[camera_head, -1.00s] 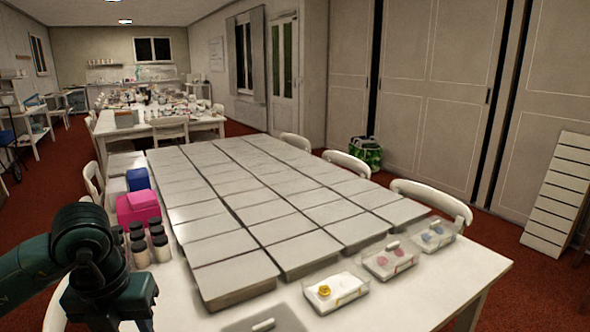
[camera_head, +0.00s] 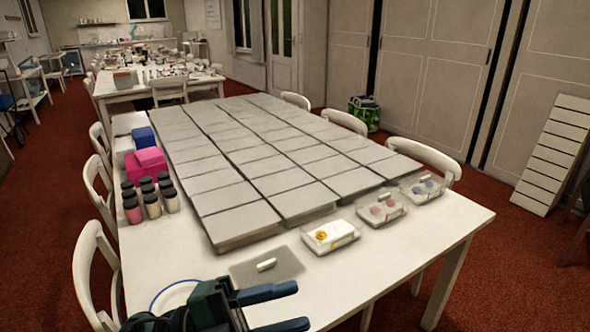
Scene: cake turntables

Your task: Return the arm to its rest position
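My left gripper (camera_head: 300,306) is at the bottom of the head view, left of centre. Its two dark blue fingers point right and are spread apart, with nothing between them. It is over or beside the near edge of the white table (camera_head: 400,262); its exact height is hard to tell. Most of my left arm is cut off by the bottom of the picture. My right gripper is not in view.
Grey slabs (camera_head: 236,194) in rows cover most of the table. Near the gripper are a grey tray with a white stick (camera_head: 267,265), a round white-blue rim (camera_head: 172,298), clear boxes (camera_head: 330,235), jars (camera_head: 152,205) and a pink box (camera_head: 146,166). Chairs (camera_head: 90,262) flank the table.

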